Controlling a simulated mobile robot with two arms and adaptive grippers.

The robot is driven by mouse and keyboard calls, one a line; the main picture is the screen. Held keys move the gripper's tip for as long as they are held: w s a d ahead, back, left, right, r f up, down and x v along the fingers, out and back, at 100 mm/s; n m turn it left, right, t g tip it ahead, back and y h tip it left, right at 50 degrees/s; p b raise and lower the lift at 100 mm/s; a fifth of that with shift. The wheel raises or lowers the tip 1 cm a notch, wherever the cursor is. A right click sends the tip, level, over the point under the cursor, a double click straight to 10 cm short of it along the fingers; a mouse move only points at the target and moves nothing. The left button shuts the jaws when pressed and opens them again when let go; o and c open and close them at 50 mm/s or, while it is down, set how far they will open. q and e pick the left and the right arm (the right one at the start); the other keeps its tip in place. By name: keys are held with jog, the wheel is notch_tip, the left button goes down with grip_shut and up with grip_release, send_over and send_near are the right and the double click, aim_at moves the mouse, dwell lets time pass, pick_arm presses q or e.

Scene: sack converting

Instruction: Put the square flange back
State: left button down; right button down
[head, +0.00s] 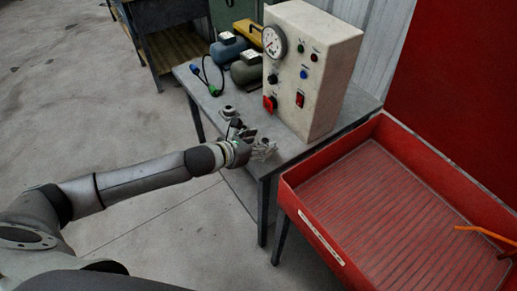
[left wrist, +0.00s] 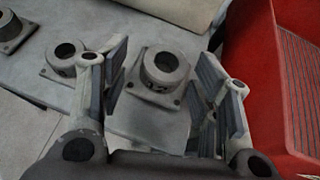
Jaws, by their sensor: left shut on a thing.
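A grey square flange (left wrist: 165,72), a round hub on a square base with corner holes, sits between the fingers of my left gripper (left wrist: 166,66) in the left wrist view. The gripper is shut on it at the near corner of the grey table. In the head view my left gripper (head: 262,147) reaches over the table's near edge, and the flange shows small and partly covered there. I cannot tell whether its base touches the tabletop. My right gripper is not in view.
Two similar flanges stand on the table (head: 285,155), one beside the left finger (left wrist: 67,54) and one farther left (left wrist: 10,27). A cream control box (head: 305,75) with a gauge stands behind. A red tray (head: 390,215) adjoins on the right. Two motor-like units (head: 247,70) stand at the back.

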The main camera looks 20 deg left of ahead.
pick_arm(q)
jog(key=shift+w+f, duration=0.1)
jog(key=shift+w, duration=0.1)
jog(key=shift+w+f, duration=0.1)
jog(key=shift+f, duration=1.6)
jog(key=shift+f, duration=0.2)
jog(key=shift+c, duration=2.4)
grip_release()
